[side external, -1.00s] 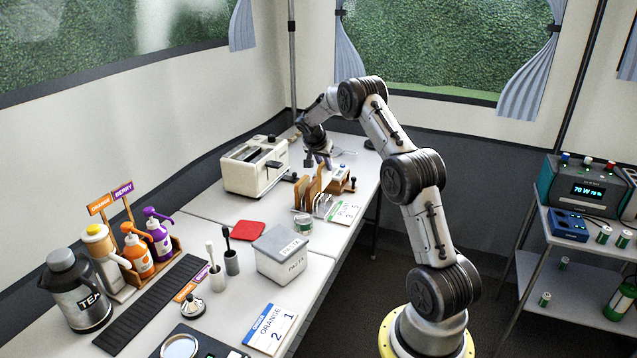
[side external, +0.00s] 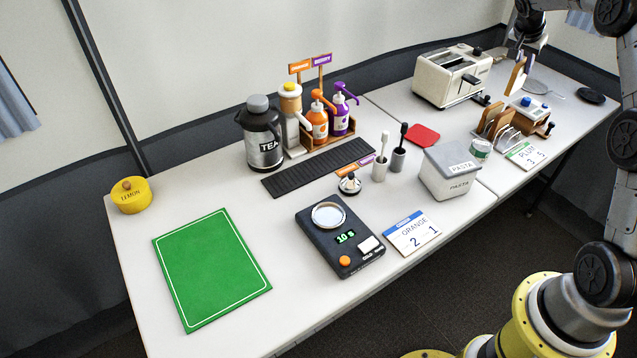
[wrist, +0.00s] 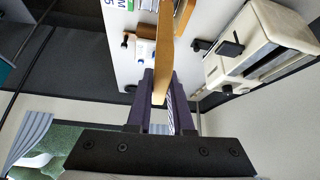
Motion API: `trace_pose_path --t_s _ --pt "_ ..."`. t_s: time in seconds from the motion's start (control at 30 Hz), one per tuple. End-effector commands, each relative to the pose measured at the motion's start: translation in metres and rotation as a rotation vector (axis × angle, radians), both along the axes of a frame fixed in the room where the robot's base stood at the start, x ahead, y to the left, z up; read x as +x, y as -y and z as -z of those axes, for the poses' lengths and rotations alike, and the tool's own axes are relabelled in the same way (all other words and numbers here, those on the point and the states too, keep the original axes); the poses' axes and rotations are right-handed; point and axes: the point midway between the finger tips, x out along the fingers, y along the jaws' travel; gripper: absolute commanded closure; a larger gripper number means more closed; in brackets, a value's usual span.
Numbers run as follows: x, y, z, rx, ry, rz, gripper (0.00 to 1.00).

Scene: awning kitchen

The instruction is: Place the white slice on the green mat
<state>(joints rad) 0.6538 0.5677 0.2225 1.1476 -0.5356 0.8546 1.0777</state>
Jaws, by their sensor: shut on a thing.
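The green mat (side external: 212,268) lies flat and bare at the left front of the table, with a white border line. My gripper (side external: 521,58) is at the far right end of the table, shut on a thin upright slice (side external: 516,77). The slice hangs above the rack area, apart from it, and shows tan on its visible side and edge. In the wrist view the slice (wrist: 166,50) is edge-on between my fingers (wrist: 160,98). Its white face cannot be made out.
A rack with brown slices (side external: 491,119) stands below my gripper, beside the toaster (side external: 452,76). Between there and the mat stand the pasta box (side external: 450,174), brush holders (side external: 389,160), sauce bottles (side external: 329,118), tea jug (side external: 262,140) and scale (side external: 340,238).

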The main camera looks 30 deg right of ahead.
Motion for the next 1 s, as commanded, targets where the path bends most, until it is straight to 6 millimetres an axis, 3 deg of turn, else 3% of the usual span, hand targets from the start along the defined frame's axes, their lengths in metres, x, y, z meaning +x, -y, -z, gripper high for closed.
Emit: trace_pose_path --t_s 0.27,0.6,0.8,1.0 --pt "0.060 -0.087 0.002 0.001 0.000 -0.255 1.00" --pt "0.123 -0.242 0.004 0.000 0.001 -0.673 1.00" --pt "0.138 -0.340 0.005 0.000 0.000 -0.922 1.00" --pt "0.136 -0.439 0.005 0.000 0.000 -1.171 1.00"
